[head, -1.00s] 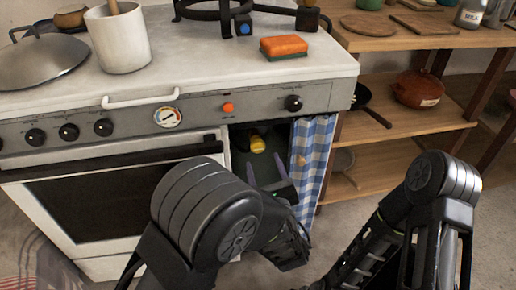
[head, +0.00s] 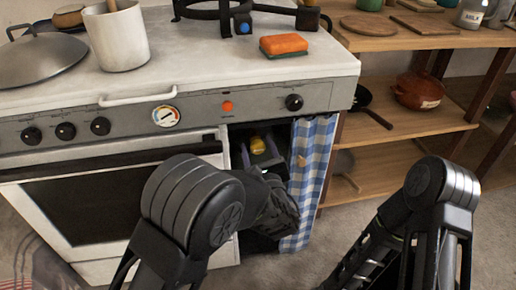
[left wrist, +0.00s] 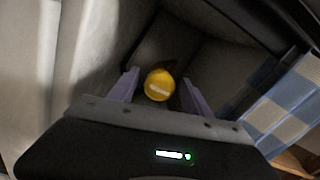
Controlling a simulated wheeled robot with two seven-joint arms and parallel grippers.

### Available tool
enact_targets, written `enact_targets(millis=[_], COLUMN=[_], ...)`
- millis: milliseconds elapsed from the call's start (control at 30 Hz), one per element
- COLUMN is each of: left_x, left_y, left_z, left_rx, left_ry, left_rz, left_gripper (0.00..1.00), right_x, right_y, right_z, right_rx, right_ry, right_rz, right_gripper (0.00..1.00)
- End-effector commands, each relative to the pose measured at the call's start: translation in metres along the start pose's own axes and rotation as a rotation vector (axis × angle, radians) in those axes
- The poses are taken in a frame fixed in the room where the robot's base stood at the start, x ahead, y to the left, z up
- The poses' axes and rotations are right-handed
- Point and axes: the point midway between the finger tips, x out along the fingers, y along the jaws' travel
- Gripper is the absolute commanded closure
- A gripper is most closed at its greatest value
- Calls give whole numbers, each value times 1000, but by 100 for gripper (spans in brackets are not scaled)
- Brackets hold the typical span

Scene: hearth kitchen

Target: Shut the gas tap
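A round yellow knob, which looks like the gas tap (head: 257,144), sits inside the dark open compartment at the right of the stove. It also shows in the left wrist view (left wrist: 159,85), with a pale mark across its face. My left gripper (head: 259,154) reaches into the compartment. Its two fingers are apart, one on each side of the knob in the left wrist view (left wrist: 160,92). I see gaps between the knob and both fingers; I cannot tell how deep the knob lies between them. My right gripper is out of view; only parts of that arm show.
A blue checked curtain (head: 311,180) hangs at the compartment's right edge, close to my left gripper. The oven door (head: 100,205) is on the left. Wooden shelves (head: 400,148) with pots stand at the right. An orange sponge (head: 284,44) lies on the stove top.

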Motion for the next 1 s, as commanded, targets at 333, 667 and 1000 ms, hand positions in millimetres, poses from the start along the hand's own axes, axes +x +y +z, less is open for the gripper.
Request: enact_targets(millis=[333,667,1000], left_x=[0,0,0], left_y=[0,0,0], left_z=[0,0,0], left_rx=[0,0,21], left_ry=[0,0,1], left_rz=[0,0,0], left_gripper=[72,99,100], right_x=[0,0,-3], right_y=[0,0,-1], right_z=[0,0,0], right_rx=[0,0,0], right_ry=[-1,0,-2], right_rz=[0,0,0], right_gripper=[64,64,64])
